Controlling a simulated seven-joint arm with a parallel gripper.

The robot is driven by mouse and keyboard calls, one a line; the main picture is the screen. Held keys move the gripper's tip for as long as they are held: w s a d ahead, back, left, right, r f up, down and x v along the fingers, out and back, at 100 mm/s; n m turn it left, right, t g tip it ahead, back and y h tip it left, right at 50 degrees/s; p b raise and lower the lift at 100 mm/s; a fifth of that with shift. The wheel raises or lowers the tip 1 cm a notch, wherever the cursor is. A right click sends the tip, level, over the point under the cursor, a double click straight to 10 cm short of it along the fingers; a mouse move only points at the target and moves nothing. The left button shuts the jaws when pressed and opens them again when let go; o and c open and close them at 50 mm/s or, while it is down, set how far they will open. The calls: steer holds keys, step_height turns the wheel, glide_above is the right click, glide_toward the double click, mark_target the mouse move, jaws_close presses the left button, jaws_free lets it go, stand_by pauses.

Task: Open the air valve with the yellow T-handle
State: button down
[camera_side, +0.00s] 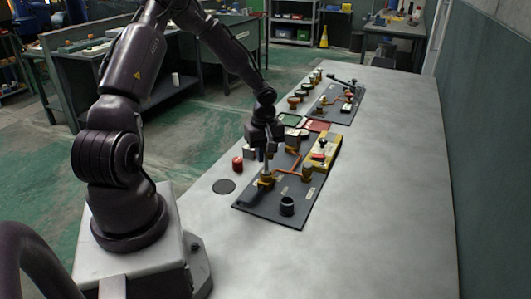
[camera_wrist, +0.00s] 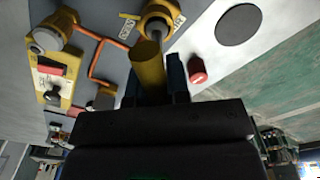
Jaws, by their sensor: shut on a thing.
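The valve with the yellow T-handle stands at the near end of the dark panel (camera_side: 297,203); its brass body (camera_side: 267,181) shows below my gripper (camera_side: 266,157) in the side view. In the wrist view, the yellow handle bar (camera_wrist: 150,66) lies between the two dark fingers of my gripper (camera_wrist: 153,82), which is shut on it. The round yellow valve body (camera_wrist: 158,18) is just beyond the bar, with white labels beside it. The handle is mostly hidden by my gripper in the side view.
A copper-coloured pipe (camera_wrist: 97,55) runs from the valve area to other fittings. A yellow box (camera_side: 325,155) with a red switch sits on the panel. The right of the table is clear.

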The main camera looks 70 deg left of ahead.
steer(key=shift+n, duration=0.3)
steer(key=shift+s+n, duration=0.25)
steer(key=shift+n, duration=1.25)
steer(key=shift+s+d+n, duration=0.1)
steer(key=shift+s+n, duration=0.1)
steer(key=shift+n, duration=1.4)
steer(key=shift+s+d+n, duration=0.15)
steer(key=shift+n, duration=1.55)
